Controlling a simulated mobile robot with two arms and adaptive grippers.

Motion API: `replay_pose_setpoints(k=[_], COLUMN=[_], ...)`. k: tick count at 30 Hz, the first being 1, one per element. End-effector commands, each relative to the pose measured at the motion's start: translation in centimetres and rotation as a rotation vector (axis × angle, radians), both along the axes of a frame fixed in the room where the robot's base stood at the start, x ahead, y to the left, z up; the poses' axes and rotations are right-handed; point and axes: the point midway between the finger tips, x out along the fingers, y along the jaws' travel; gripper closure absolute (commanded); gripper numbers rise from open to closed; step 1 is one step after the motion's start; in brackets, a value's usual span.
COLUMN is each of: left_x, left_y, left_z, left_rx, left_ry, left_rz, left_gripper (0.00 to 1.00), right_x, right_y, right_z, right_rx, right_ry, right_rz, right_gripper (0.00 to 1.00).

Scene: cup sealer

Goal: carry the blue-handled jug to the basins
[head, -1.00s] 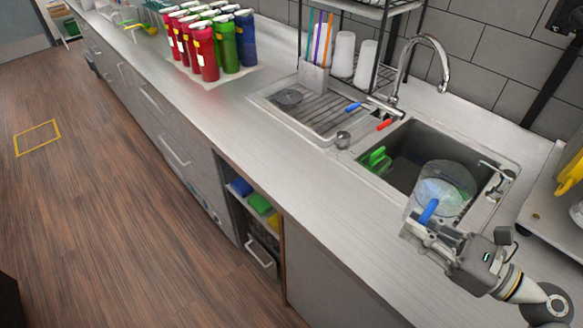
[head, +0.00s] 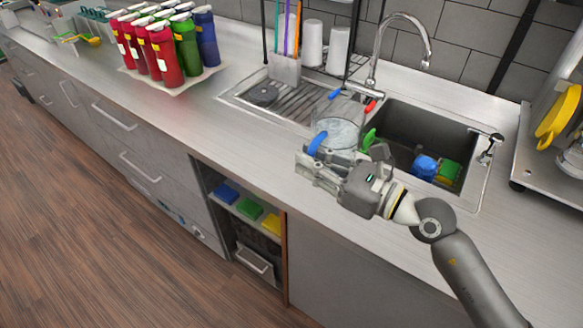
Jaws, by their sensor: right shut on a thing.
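The clear jug (head: 340,129) has a blue handle (head: 317,144) on its near left side. It looks upright, at the left end of the sink basin (head: 405,130) and by the drainboard (head: 285,103). Whether it touches anything below is unclear. My right gripper (head: 312,166) is shut on the blue handle, above the front strip of counter. The fingertips are partly hidden by the gripper body. My left gripper is not in view.
A tall faucet (head: 402,45) rises behind the sink. A blue object (head: 425,167) and a green-yellow sponge (head: 447,172) lie in the basin. Red, green and blue bottles (head: 165,52) stand at left. A steel rack holds white cups (head: 313,42).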

Motion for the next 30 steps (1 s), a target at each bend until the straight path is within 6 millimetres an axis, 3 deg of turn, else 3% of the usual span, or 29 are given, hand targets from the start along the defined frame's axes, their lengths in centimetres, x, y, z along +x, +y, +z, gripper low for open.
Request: replay_pose_setpoints(k=[10,15,30], left_x=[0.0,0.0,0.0], left_y=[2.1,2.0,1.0], left_z=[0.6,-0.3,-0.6], left_rx=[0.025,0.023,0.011], left_ry=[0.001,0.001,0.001], left_rz=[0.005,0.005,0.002], left_gripper=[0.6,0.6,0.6], right_x=[6.3,8.3,10.4], right_y=[3.3,4.4,5.6], right_z=[-2.6,-5.9,-10.1], right_rx=[0.005,0.005,0.004], right_ry=[-0.005,-0.003,-0.001], right_rz=[-0.001,-0.001,-0.001], right_gripper=[1.0,1.0,1.0])
